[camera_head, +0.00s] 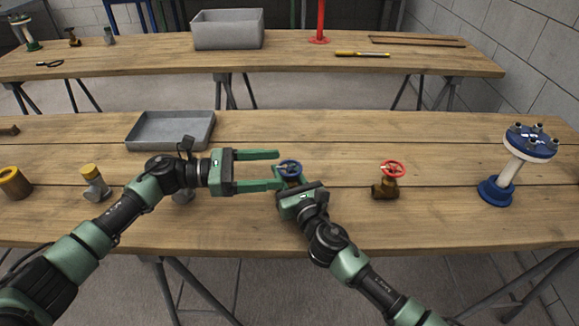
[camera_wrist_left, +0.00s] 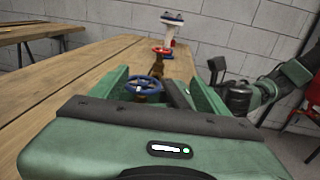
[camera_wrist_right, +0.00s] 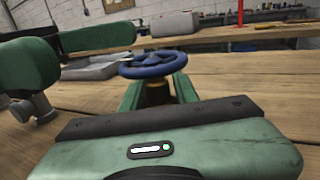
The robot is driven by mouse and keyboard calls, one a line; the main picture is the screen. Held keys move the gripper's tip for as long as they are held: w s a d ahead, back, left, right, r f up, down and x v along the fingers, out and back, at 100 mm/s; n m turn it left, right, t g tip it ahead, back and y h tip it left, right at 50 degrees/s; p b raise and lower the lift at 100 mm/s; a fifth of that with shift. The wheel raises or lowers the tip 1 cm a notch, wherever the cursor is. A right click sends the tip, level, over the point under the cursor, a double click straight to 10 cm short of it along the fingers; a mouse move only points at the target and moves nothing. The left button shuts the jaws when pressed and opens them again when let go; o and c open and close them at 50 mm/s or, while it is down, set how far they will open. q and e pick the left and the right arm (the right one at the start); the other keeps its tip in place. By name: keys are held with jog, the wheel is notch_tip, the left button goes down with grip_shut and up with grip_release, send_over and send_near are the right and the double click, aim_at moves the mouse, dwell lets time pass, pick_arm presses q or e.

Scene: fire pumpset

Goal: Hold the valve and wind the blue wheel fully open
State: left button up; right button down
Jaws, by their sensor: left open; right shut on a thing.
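The valve with the blue wheel (camera_head: 290,167) stands upright on the near table in front of me. Its blue wheel also shows in the left wrist view (camera_wrist_left: 144,87) and the right wrist view (camera_wrist_right: 153,64). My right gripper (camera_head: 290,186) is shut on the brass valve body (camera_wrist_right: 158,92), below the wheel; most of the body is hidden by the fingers. My left gripper (camera_head: 262,169) is open, with its fingers pointing right towards the blue wheel. The fingertips are close to the wheel's left side; I cannot tell whether they touch it.
A brass valve with a red wheel (camera_head: 391,170) stands to the right. Further right is a blue-and-white flanged pipe (camera_head: 510,165). A grey tray (camera_head: 140,143) lies behind my left arm. The table between the two valves is clear.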

aim_at(290, 167)
pick_arm(q)
jog(key=shift+w+a+f+n+t, duration=0.3)
jog(key=shift+a+f+n+t, duration=0.1)
jog(key=shift+a+f+t, duration=0.15)
jog(key=shift+w+a+f+n+t, duration=0.3)
jog(key=shift+a+f+n+t, duration=0.1)
jog(key=shift+f+t, duration=0.25)
jog(key=x, duration=0.7)
jog(key=shift+a, duration=0.1)
jog(key=shift+c, duration=0.2)
jog(key=c, duration=1.3)
jog(key=shift+s+f+n+t, duration=0.15)
jog(key=shift+n+t, duration=0.35)
jog(key=shift+t, duration=0.3)
jog(key=shift+n+t+y, duration=1.7)
jog(key=shift+n+t, duration=0.2)
jog(key=shift+t, duration=0.7)
